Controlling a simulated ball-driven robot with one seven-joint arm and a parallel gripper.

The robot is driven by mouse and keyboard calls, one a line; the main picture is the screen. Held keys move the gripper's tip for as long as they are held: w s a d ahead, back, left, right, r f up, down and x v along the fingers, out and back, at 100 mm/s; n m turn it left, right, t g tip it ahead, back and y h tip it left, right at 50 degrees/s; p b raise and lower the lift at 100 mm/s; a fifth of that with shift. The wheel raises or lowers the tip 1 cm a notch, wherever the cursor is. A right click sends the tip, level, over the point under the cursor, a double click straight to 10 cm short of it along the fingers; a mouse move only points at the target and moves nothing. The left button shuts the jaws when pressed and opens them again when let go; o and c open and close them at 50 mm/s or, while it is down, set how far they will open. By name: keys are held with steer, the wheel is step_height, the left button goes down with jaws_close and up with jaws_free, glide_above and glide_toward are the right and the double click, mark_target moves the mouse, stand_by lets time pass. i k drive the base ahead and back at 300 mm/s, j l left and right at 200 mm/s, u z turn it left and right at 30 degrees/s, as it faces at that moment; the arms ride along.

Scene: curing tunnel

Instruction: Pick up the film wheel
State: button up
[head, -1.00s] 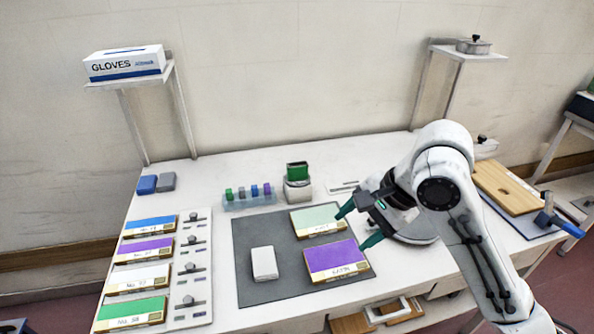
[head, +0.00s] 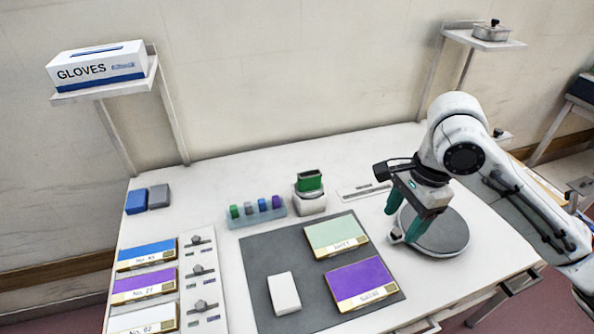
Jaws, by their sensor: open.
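My gripper (head: 401,226) is open, with its two teal fingers pointing down at the left edge of a round grey-topped disc (head: 445,235) on a white base. The right finger hides part of that disc. I cannot tell for certain which thing is the film wheel. Small grey knobbed pieces (head: 207,306) lie on a white strip at the left, far from my gripper.
A dark mat (head: 260,262) holds a green panel (head: 336,235), a purple panel (head: 361,283) and a white block (head: 284,293). A rack of small coloured blocks (head: 257,218) and a holder (head: 310,201) stand behind it. A glove box (head: 98,66) sits on the left shelf.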

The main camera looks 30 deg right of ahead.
mark_target(309, 186)
steer(key=i, duration=0.95)
